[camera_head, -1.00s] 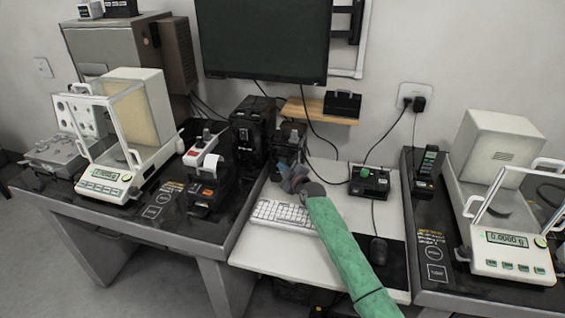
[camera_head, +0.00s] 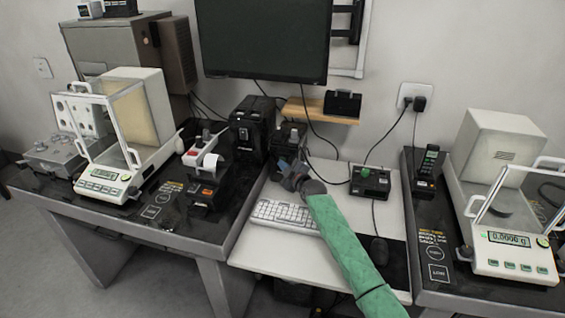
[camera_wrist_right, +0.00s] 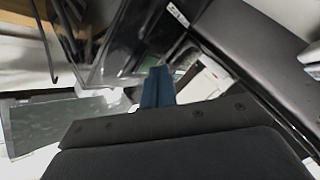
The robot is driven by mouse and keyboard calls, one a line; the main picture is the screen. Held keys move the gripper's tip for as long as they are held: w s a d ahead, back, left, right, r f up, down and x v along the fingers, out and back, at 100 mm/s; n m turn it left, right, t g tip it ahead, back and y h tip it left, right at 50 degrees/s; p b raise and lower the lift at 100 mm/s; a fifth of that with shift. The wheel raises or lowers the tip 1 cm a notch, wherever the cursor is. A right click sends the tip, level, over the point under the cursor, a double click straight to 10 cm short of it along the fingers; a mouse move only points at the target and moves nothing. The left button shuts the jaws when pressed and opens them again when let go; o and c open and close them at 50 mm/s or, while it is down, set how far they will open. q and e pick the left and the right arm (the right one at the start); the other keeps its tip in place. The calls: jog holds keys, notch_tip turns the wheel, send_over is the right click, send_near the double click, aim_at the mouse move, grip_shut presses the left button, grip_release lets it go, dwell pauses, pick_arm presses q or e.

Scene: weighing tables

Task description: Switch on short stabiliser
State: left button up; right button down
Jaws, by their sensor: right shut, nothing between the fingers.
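The short stabiliser (camera_head: 290,132) is a black box standing at the back of the white desk, right of a taller black box (camera_head: 251,128). My right gripper (camera_head: 284,163) is shut and empty, close in front of the short stabiliser's lower front, which it partly hides. I cannot tell whether it touches. In the right wrist view its blue fingers (camera_wrist_right: 157,87) point at a dark, glossy box face (camera_wrist_right: 130,45), seen very close. The stabiliser's switch is too small or hidden to make out. My left gripper is not in view.
A keyboard (camera_head: 284,214) lies in front of the gripper, under my green-sleeved arm. A black box with a green knob (camera_head: 371,182) and a mouse (camera_head: 379,250) are to the right. A label printer (camera_head: 207,180) stands left. A monitor (camera_head: 263,38) hangs above.

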jog(key=shift+w, duration=0.1)
dwell(0.4)
jog(key=shift+s+a, duration=0.1)
jog(key=shift+s, duration=0.5)
jog(key=shift+p, duration=0.3)
jog(key=s+a+p, duration=0.1)
jog(key=s+p, duration=0.2)
jog(key=s, duration=0.2)
jog(key=shift+s+a+p, duration=0.3)
jog(key=shift+s+p, duration=0.1)
